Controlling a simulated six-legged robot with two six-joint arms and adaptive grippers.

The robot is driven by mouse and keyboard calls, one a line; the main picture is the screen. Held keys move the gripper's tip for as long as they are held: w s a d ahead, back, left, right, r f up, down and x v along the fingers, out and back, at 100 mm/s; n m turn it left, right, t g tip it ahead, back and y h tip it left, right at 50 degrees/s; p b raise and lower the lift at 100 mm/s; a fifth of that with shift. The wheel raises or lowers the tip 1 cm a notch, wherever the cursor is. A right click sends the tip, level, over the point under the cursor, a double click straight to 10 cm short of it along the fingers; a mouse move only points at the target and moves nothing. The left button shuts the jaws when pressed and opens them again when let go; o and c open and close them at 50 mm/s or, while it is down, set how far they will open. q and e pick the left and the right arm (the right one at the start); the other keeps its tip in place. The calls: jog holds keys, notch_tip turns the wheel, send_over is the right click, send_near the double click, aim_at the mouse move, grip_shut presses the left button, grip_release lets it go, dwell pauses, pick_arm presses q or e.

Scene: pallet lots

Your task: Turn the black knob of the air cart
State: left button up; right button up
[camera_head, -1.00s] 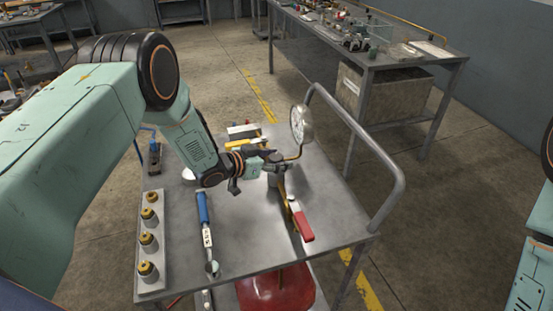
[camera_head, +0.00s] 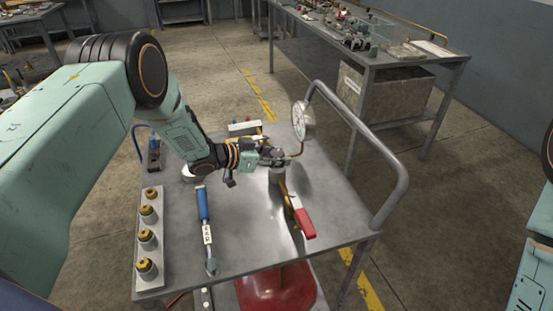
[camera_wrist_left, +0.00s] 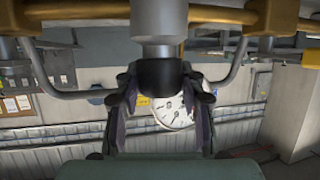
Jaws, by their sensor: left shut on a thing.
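The air cart is a grey metal cart (camera_head: 250,250) with a pushing rail. On its top stands a grey regulator body (camera_head: 277,174) on brass pipework, with a round white gauge (camera_head: 303,122) behind it. My left gripper (camera_head: 274,157) reaches in from the left and is at the top of the regulator. In the left wrist view its two fingers (camera_wrist_left: 163,92) stand on either side of the black knob (camera_wrist_left: 160,74) and are shut on it. The gauge dial (camera_wrist_left: 173,112) shows beyond the knob. In the head view the gripper mostly hides the knob. My right gripper is out of view.
A red-handled lever (camera_head: 304,223) is just in front of the regulator. A blue-handled tool (camera_head: 204,211) and a strip with several brass fittings (camera_head: 149,236) lie on the cart's left side. The curved rail (camera_head: 365,140) bounds the right side. A red tank (camera_head: 276,289) is below.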

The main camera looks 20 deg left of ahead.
pick_arm(q)
jog(key=shift+w+r+m+g+h+b, duration=0.1)
jog(key=shift+w+m+g+h+b, duration=0.1)
jog(key=shift+m+g+h+b, duration=1.3)
jog(key=shift+s+r+m+g+b, duration=0.1)
jog(key=shift+m+g+b, duration=0.3)
jog(key=shift+m, duration=0.1)
